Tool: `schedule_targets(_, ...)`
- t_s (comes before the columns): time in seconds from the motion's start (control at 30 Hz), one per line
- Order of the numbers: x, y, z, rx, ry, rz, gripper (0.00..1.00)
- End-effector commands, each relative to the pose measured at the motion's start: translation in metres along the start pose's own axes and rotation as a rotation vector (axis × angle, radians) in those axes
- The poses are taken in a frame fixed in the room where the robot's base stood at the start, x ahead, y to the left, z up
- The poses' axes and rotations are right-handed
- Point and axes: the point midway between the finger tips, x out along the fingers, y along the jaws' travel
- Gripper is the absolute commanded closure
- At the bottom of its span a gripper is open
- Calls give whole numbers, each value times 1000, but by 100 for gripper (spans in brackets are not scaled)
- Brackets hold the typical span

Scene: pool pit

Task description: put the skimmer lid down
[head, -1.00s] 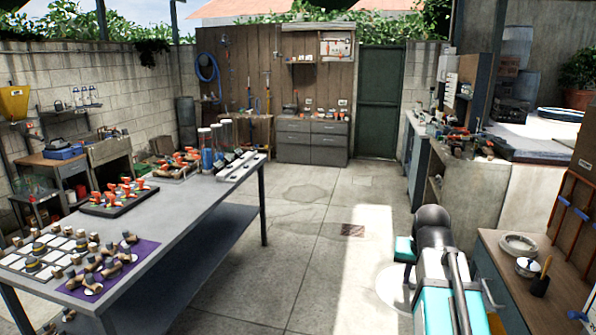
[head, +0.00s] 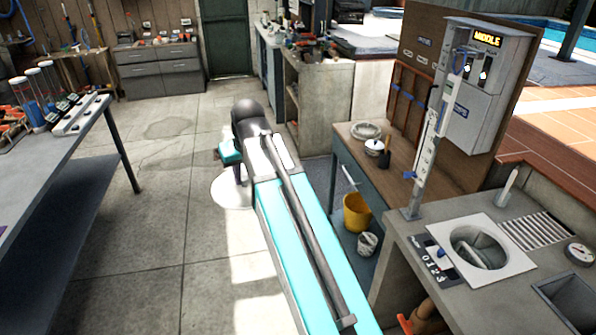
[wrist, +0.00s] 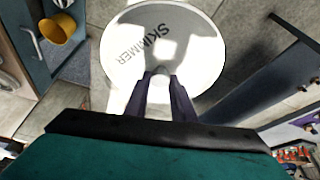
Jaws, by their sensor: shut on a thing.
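The skimmer lid is a white round disc marked "SKIMMER" (wrist: 190,45) in the wrist view. My gripper (wrist: 160,74) is shut on its middle, where the dark fingers meet a small raised part. In the head view the lid (head: 228,188) hangs flat above the floor, partly hidden by my arm. A white square plate (head: 498,225) with a round opening (head: 480,247) lies on the concrete counter at the lower right. Something pale shows inside the opening.
The concrete counter (head: 400,240) also carries a gauge (head: 580,253), a grate (head: 535,231), a post with a blue clip and a dark basin (head: 568,300). A wooden-topped bench (head: 345,135) holds a white bowl. A yellow bucket (head: 356,212) stands below.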

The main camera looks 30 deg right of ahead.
Motion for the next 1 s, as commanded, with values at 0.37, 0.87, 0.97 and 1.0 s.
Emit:
schedule_targets(0.37, 0, -53, 0, 0, 1, 0, 100)
schedule_targets(0.87, 0, -54, 0, 4, 1, 1, 100)
schedule_targets(0.97, 0, -52, 0, 6, 1, 2, 100)
schedule_targets(1.0, 0, -51, 0, 8, 1, 3, 100)
